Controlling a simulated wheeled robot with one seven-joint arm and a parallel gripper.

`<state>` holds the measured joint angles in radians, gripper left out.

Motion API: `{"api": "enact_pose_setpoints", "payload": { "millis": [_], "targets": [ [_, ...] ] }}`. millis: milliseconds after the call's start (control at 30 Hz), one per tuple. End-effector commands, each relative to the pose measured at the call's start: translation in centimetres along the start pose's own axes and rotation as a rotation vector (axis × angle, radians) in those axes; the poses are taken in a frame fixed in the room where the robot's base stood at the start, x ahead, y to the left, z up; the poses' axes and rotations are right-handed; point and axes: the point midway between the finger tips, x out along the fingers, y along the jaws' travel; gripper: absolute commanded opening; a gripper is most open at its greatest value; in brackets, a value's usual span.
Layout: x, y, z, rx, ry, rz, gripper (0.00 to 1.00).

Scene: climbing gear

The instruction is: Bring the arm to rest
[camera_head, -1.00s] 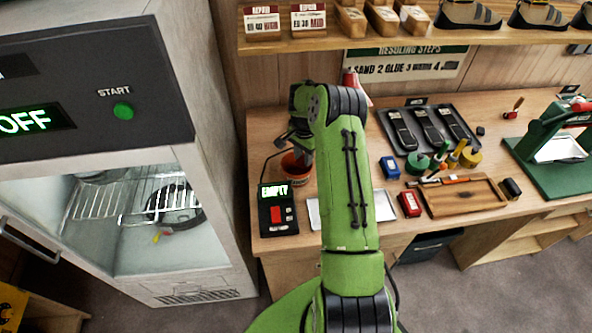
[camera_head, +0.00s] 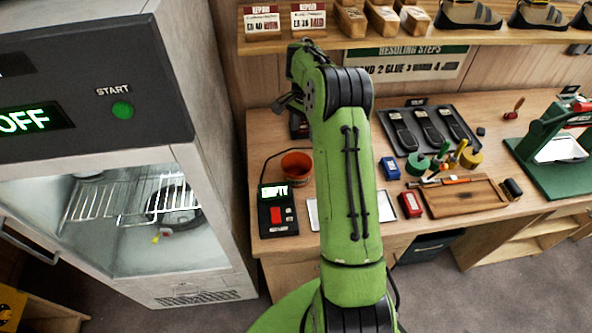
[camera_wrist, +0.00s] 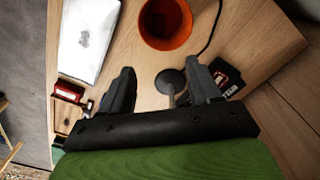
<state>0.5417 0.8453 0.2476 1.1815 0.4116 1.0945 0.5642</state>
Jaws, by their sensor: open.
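My green arm rises through the middle of the head view. My gripper (camera_head: 291,101) is at the arm's far end, above the back left of the workbench (camera_head: 262,142), partly hidden by the wrist. In the wrist view my gripper (camera_wrist: 153,84) shows two dark fingers spread apart with nothing held between them. An orange cup (camera_head: 297,164) stands on the bench below the gripper. In the wrist view the orange cup (camera_wrist: 166,22) lies beyond the fingertips, apart from them, and looks empty.
A black device reading EMPTY (camera_head: 278,210) stands at the bench's front left. A shelf (camera_head: 330,42) with shoes and boxes runs above the bench, close to the gripper. A black tray (camera_head: 428,128), a wooden tray (camera_head: 464,196) and a grey oven cabinet (camera_head: 190,262) stand around.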

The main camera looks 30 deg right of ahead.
Motion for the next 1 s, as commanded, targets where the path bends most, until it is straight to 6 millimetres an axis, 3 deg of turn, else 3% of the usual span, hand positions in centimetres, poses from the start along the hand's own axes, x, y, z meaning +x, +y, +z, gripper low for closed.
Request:
{"api": "enact_pose_setpoints", "payload": {
  "millis": [100,200,767,867,1000],
  "targets": [
    [-2.5,-0.1,0.0,-0.001,0.002,-0.001,0.62],
    [-3.5,0.0,0.0,-0.001,0.001,0.0,0.62],
    [-3.8,0.0,0.1,-0.003,0.0,0.0,0.62],
    [-5.4,-0.1,1.2,-0.055,0.022,-0.009,0.62],
    [-10.3,0.7,5.7,-0.25,0.098,-0.037,0.62]
  ]
}}
